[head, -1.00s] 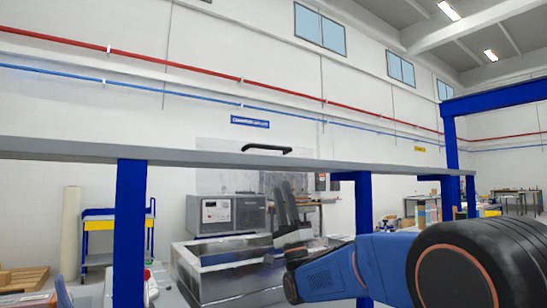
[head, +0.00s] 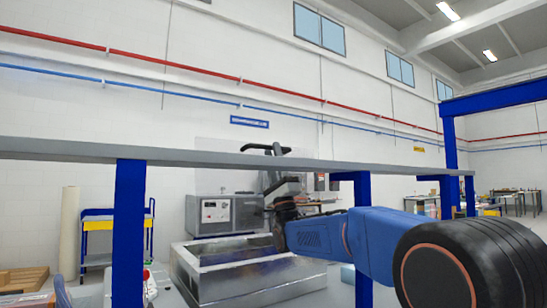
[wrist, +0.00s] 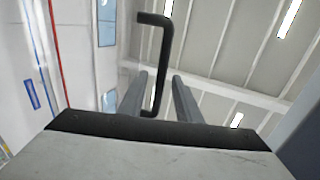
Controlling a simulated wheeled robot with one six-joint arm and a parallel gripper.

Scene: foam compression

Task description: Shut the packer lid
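The packer (head: 250,282) is a shiny open metal box below and behind the grey shelf edge in the head view. Its lid (head: 215,146) looks like a clear panel standing raised at the back, with a black handle (head: 256,147) near its top. The handle (wrist: 162,50) also shows in the wrist view as a bent black bar. My gripper (head: 276,180) points up below the handle. In the wrist view the gripper's (wrist: 157,80) two grey fingers are apart, with the handle's bar showing between them; I cannot tell whether they touch it.
A grey shelf edge (head: 70,150) on blue posts (head: 129,235) crosses in front of the packer and hides part of the lid and gripper. A grey control unit (head: 215,213) stands behind the box. A blue and yellow cart (head: 100,225) is at the left.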

